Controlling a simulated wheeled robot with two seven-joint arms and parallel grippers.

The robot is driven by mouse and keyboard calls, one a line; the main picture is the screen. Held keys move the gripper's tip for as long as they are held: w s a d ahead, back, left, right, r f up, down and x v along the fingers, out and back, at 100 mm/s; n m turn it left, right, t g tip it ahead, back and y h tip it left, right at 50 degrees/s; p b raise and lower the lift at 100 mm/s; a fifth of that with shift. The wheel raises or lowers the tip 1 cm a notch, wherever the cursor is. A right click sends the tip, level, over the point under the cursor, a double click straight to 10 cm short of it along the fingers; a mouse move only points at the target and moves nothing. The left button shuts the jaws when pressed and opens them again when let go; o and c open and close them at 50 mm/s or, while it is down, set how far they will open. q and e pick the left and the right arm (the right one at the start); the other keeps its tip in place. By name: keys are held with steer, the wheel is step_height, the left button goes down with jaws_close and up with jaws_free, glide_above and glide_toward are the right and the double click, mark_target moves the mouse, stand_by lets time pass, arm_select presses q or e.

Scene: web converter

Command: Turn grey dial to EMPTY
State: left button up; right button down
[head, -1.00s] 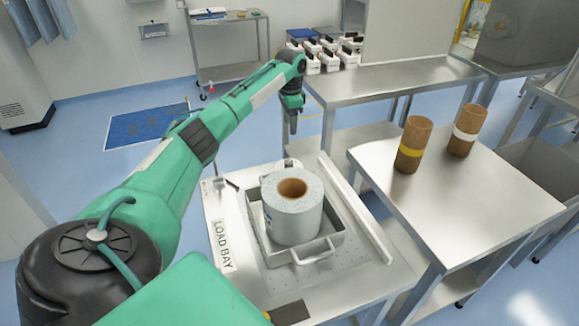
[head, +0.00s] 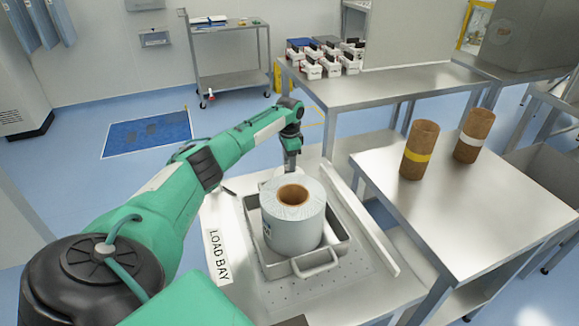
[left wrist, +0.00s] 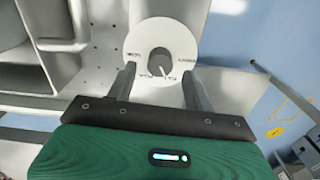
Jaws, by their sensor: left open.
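The grey dial (left wrist: 160,62) sits in the middle of a white round plate (left wrist: 137,35) in the left wrist view. Its white pointer line points down and slightly right in that picture. Small dark labels ring the plate, too small to read surely. My left gripper (left wrist: 159,72) is open, its two fingers reaching towards the plate, one on each side of the dial. I cannot tell whether they touch it. In the head view my left gripper (head: 290,165) points down behind the roll; the dial is hidden there. My right gripper is not in view.
A large white roll (head: 293,222) stands in a grey tray (head: 318,262) on the LOAD BAY table (head: 218,257), close in front of the gripper. A steel table (head: 440,210) at the right holds two brown cores (head: 419,150). Another steel table stands behind.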

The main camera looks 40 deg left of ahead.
arm_select(q)
steer(key=shift+f, duration=1.5)
steer(key=shift+c, duration=0.2)
steer(key=c, duration=0.9)
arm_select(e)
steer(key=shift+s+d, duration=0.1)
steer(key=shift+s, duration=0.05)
